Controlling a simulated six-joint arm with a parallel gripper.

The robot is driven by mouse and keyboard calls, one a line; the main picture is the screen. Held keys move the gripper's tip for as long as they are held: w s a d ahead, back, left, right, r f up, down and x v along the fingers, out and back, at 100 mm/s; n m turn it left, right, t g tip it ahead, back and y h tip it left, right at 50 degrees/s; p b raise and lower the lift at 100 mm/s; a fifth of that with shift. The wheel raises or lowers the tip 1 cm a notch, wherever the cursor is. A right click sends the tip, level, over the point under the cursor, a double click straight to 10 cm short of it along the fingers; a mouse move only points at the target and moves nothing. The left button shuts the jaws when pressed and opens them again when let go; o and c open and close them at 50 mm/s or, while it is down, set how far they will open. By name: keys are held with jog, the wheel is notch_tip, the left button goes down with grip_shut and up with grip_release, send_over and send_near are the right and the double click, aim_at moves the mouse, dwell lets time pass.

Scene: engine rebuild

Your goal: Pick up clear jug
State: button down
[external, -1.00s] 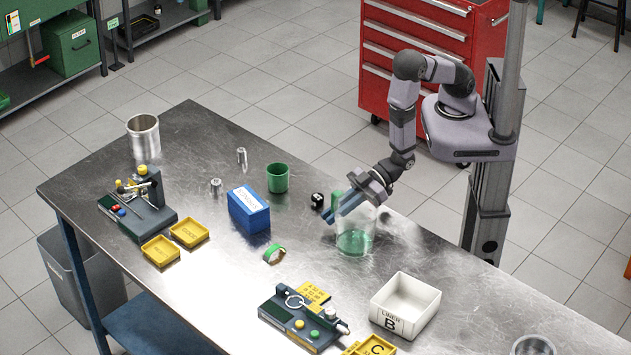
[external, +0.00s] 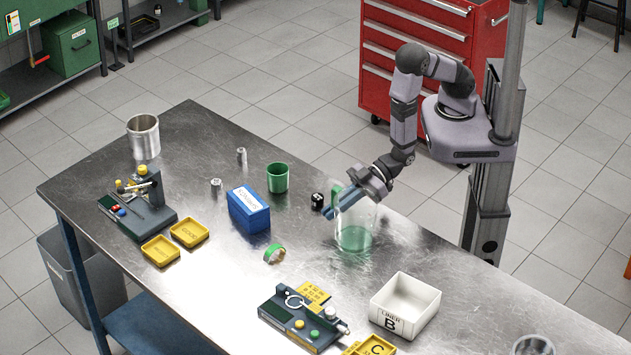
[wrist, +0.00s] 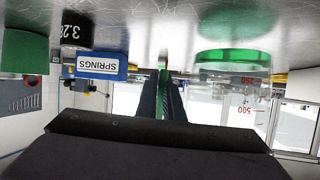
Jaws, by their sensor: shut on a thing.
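The clear jug (external: 354,238), with a green tint at its bottom and a green handle, is on the right half of the bench. In the wrist view the jug (wrist: 234,60) appears upside down at the right, with red and dark volume marks. My gripper (external: 333,209) is at the jug's upper left side, shut on its green handle. In the wrist view a green strip shows between the two dark jaws (wrist: 168,92). The jug looks upright. I cannot tell for sure whether its bottom is clear of the bench.
A black block (external: 317,201), green cup (external: 278,178) and blue springs box (external: 248,209) stand left of the jug. A green-banded ring (external: 274,253) lies in front. A white liner bin (external: 405,306) and a dark fixture (external: 303,318) are nearer. Bare metal bench surrounds the jug.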

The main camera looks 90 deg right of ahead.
jog(key=shift+r+b, duration=0.65)
jog(key=shift+r, duration=3.5)
